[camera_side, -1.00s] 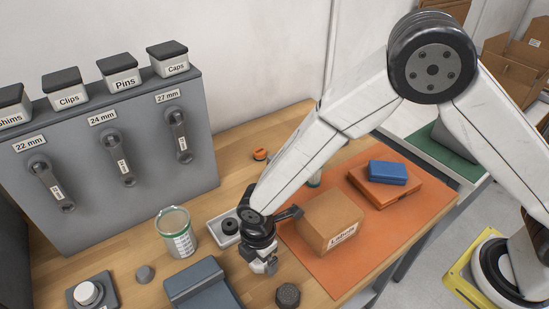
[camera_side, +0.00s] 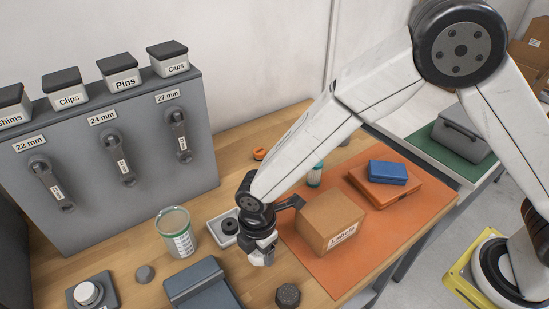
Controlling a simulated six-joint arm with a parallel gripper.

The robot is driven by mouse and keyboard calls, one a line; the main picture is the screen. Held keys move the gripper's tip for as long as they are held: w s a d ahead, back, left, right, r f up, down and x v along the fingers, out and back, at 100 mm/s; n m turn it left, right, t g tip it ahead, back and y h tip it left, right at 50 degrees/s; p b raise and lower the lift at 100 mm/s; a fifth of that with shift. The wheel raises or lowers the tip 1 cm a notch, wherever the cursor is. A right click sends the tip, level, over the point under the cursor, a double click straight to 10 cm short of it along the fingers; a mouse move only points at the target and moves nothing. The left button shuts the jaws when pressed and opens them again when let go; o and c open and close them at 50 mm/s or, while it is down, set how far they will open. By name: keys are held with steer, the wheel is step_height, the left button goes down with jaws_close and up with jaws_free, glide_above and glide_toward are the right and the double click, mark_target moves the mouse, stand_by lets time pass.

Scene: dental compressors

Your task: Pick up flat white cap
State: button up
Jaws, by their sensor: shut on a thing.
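My gripper (camera_side: 262,258) points down over the wooden bench, between the small white tray and the Labels box. It is shut on a small pale thing at its fingertips, which I take for the flat white cap. The cap's outline is mostly hidden by the fingers and hard to tell from the white gripper parts.
A white tray (camera_side: 212,229) with dark round parts stands just left of my gripper. The Labels box (camera_side: 331,221) on the orange mat (camera_side: 335,282) is close on the right. A jar (camera_side: 177,233), a grey-blue case (camera_side: 202,286) and a dark knob (camera_side: 288,295) stand nearby.

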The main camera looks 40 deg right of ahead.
steer(key=s+d+r, duration=0.7)
steer(key=s+r, duration=0.2)
steer(key=s, duration=0.3)
steer(key=shift+r, duration=0.35)
steer(key=shift+w+d, duration=0.1)
stand_by(0.4)
